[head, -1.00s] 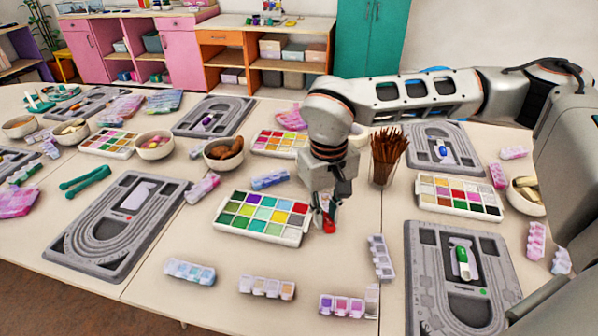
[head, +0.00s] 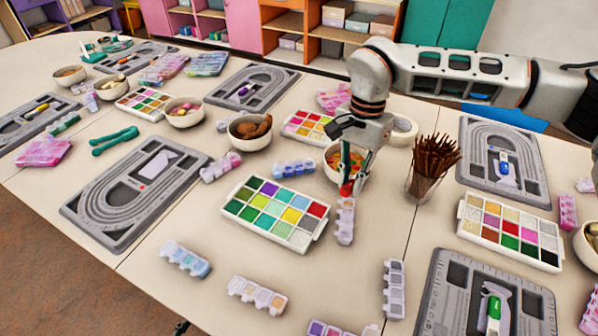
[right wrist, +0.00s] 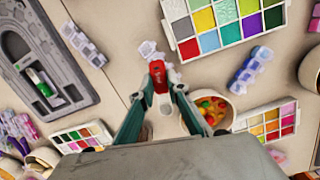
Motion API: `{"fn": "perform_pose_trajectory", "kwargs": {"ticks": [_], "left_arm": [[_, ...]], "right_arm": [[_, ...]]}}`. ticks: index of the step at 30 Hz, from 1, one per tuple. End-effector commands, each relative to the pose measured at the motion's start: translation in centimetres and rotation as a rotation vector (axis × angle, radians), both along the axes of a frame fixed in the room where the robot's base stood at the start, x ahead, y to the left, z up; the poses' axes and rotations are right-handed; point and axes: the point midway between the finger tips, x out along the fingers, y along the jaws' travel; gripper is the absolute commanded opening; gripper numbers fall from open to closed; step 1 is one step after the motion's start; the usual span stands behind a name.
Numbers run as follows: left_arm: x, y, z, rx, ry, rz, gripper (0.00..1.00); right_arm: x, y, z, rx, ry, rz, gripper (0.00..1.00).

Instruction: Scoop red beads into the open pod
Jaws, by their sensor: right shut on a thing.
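My right gripper (head: 352,190) is shut on a small red scoop (right wrist: 160,76); the scoop also shows red in the head view (head: 347,188). Whether beads are in it cannot be seen. A clear pod strip (head: 345,224) lies just below the scoop in the picture and is partly hidden by it in the right wrist view (right wrist: 147,48). The white bead tray (head: 308,243), with a red compartment at its right end, is left of the gripper. A purple pod strip (head: 325,329) at the bottom edge is cut off. A dark tip at the bottom edge may be my left gripper (head: 181,327).
A bowl of coloured pieces (head: 332,171) is right behind my right gripper. A jar of brown sticks (head: 425,182) stands to its right. Pod strips (head: 257,295) lie in front of the tray, one (head: 395,289) nearer the grey bead board (head: 437,300). Bare table lies between them.

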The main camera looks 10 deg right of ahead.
Motion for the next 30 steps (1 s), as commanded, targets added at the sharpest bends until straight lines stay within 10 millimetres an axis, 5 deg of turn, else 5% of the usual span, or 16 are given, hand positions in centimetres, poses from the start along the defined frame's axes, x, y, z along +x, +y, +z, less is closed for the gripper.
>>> {"fn": "perform_pose_trajectory", "kwargs": {"ticks": [15,22,30], "left_arm": [[-0.2,0.3,-1.1,0.011,0.006,-0.003,0.40],[-0.3,0.3,-1.2,0.012,0.007,-0.003,0.40],[-0.3,0.3,-1.6,0.013,0.008,-0.003,0.40]], "right_arm": [[5.4,8.7,-2.9,0.149,0.036,-1.013,0.03],[6.6,10.8,-3.5,0.195,0.017,-1.270,0.03],[6.9,11.2,-4.2,0.224,0.013,-1.356,0.03]]}}
